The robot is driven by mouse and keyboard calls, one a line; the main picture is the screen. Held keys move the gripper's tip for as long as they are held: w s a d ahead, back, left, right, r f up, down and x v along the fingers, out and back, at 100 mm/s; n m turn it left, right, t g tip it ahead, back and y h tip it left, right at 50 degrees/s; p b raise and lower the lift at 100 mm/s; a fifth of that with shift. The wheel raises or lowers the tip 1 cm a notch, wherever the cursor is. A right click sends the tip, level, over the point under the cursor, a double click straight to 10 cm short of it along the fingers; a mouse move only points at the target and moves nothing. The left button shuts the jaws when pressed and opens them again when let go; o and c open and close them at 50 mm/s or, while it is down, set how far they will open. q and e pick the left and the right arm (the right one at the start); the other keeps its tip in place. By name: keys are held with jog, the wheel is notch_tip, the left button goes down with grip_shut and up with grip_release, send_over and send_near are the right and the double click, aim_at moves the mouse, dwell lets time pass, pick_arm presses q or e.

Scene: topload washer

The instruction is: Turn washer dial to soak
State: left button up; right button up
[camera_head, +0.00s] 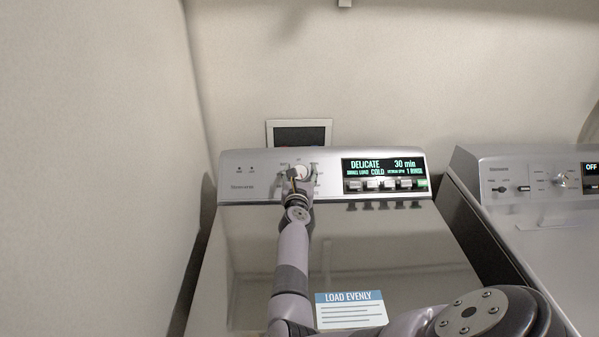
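The top-load washer (250,235) stands in the middle with its lid down. Its dial (302,171) is on the back control panel, left of the lit display (382,168). The display reads DELICATE, 30 min, COLD. My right gripper (300,179) is at the dial, with its fingers over or against the dial's lower part. The gripper is small here, so I cannot tell whether its fingers are closed on the dial. The small labels around the dial are too small to read. My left gripper is not in view.
A row of buttons (385,185) runs under the display. A "LOAD EVENLY" label (350,310) is on the lid. A second machine (545,215) with a display reading OFF stands at the right, across a dark gap. A wall (95,150) is close on the left.

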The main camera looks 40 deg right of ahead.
jog(key=c, duration=0.8)
jog(key=shift+r+n+t+y+p, duration=0.1)
jog(key=shift+n+t+y+p, duration=0.4)
jog(key=shift+p, duration=0.3)
jog(key=shift+c, duration=0.2)
jog(key=n+t+y+p, duration=0.1)
jog(key=n+y+p, duration=0.1)
jog(key=n, duration=0.1)
jog(key=shift+r, duration=0.1)
jog(key=n+t+y+p, duration=0.1)
jog(key=n+y, duration=0.1)
jog(key=n, duration=0.1)
jog(key=shift+p, duration=0.4)
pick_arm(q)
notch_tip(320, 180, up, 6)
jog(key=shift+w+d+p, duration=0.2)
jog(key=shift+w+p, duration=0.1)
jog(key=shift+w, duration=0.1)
pick_arm(e)
jog(key=shift+w+a+f+n+t+y, duration=0.1)
jog(key=shift+n+t+y, duration=0.15)
jog(key=shift+n+y, duration=0.65)
jog(key=shift+f+n+t+y, duration=0.1)
jog(key=shift+n+t+y, duration=0.15)
jog(key=shift+n+y, duration=0.6)
jog(key=shift+n, duration=0.25)
jog(key=o, duration=1.2)
jog(key=shift+c, duration=0.2)
